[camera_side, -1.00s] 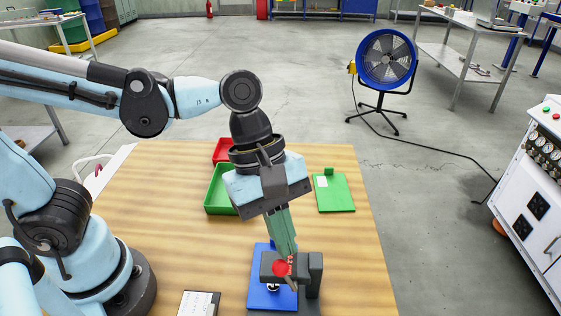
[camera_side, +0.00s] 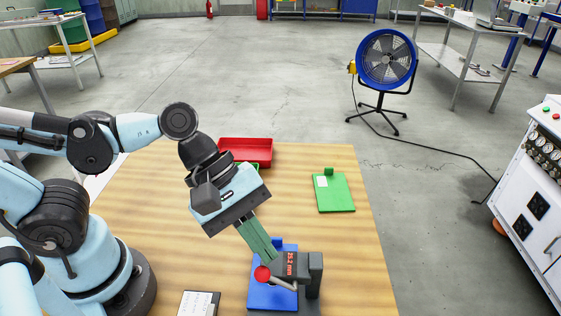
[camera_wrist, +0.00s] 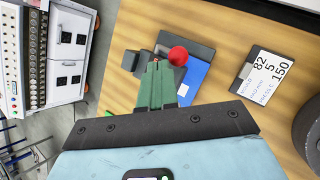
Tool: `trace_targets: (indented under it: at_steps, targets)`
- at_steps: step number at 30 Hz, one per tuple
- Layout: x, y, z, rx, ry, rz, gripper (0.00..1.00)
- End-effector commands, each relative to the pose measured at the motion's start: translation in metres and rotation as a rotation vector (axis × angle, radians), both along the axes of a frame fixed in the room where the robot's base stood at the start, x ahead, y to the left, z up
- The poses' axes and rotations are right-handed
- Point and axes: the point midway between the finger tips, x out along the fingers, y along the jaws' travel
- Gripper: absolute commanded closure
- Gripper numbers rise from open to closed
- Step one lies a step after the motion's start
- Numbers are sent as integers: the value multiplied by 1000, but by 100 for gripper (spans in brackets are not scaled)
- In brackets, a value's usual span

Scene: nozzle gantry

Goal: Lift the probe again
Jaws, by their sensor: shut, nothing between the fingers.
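The dark grey gauge stand (camera_side: 313,275) stands on the blue plate (camera_side: 268,297) near the front of the table, with a red display reading about 25.2 mm. A lever with a red ball knob (camera_side: 261,273) reaches out to its left. The red ball (camera_wrist: 178,56) also shows in the wrist view, just right of my fingertips. My gripper (camera_side: 272,260), with green fingers, is shut and empty, tilted down toward the knob. Whether it touches the knob or lever I cannot tell. The probe tip under the stand is not clearly visible.
A red tray (camera_side: 246,150) lies at the back of the table, with a green tray mostly hidden by my gripper. A green plate (camera_side: 335,195) lies right of them. A white card (camera_side: 198,304) with numbers is at the front edge. Table between is clear.

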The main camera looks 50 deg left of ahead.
Motion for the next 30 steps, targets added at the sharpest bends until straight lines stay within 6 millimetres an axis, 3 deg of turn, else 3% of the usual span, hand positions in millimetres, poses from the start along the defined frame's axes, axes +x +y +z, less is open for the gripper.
trace_targets:
  at_steps: [20, 29, 30]
  targets:
    - [8, -4, 0, 1, 1, 2, 100]
    - [38, 14, 22, 0, 1, 6, 100]
    - [34, 16, 25, 0, 1, 3, 100]
